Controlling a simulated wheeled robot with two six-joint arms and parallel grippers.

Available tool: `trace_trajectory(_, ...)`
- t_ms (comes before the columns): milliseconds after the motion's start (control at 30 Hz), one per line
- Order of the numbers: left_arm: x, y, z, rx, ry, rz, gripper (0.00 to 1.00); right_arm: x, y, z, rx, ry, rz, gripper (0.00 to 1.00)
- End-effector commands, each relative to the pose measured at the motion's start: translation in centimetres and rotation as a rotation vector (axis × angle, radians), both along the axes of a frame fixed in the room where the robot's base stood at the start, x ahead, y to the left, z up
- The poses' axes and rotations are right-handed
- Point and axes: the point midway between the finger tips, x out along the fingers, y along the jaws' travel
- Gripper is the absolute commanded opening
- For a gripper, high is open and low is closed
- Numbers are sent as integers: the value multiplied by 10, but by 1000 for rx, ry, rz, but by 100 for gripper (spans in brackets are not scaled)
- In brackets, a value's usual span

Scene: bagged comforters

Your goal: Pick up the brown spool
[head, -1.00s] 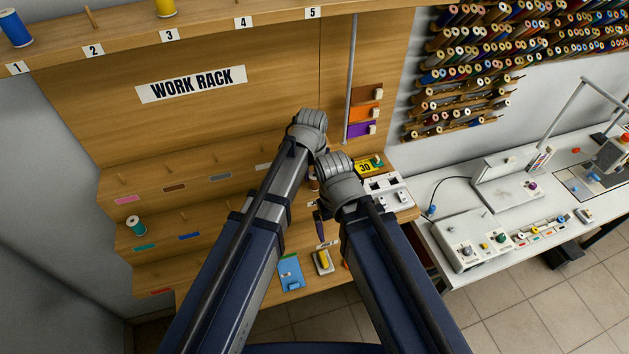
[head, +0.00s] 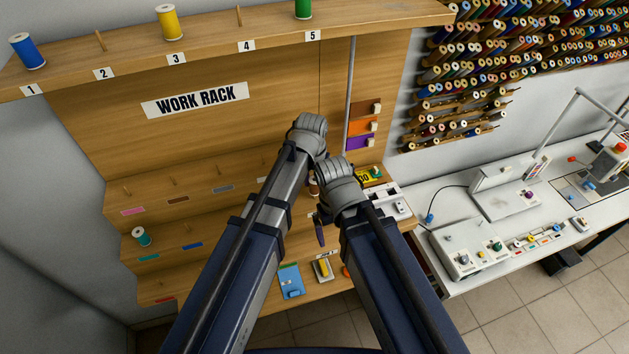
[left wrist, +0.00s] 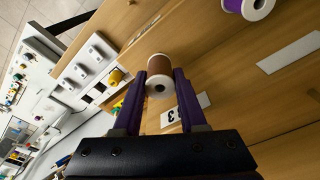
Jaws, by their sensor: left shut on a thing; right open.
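The brown spool (left wrist: 159,66), with white ends, sits between the two purple fingers of my left gripper (left wrist: 159,78) in the left wrist view. The fingers are shut on its sides. In the head view, my left gripper (head: 311,158) is in front of the rack's right part, and its own hand and arm hide most of the spool there. I cannot tell whether the spool is clear of the shelf. My right gripper (head: 321,218) is open, lower and just to the right, with one purple finger showing.
The wooden work rack (head: 90,130) has pegs and coloured labels on its steps. Its top shelf holds blue (head: 27,51), yellow (head: 167,22) and green (head: 303,8) spools. A teal spool (head: 141,237) stands lower left. A purple spool (left wrist: 249,6) is near the left gripper. A white machine table (head: 470,215) is at right.

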Motion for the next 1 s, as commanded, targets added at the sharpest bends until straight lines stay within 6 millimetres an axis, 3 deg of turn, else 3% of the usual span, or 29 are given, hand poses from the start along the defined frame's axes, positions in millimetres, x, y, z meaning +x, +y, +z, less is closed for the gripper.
trace_trajectory(33, 0, 0, 16, 0, 0, 0, 0, 0, 0, 16, 0, 0, -1, 100)
trace_trajectory(100, 0, 0, 28, 0, 0, 0, 0, 0, 0, 28, 0, 1, -2, 100)
trace_trajectory(400, 0, 0, 65, 0, 0, 0, 0, -1, 1, 65, 1, 0, -30, 100)
trace_trajectory(1000, 0, 0, 66, 0, 0, 0, 0, -1, 1, 66, 2, 0, -34, 100)
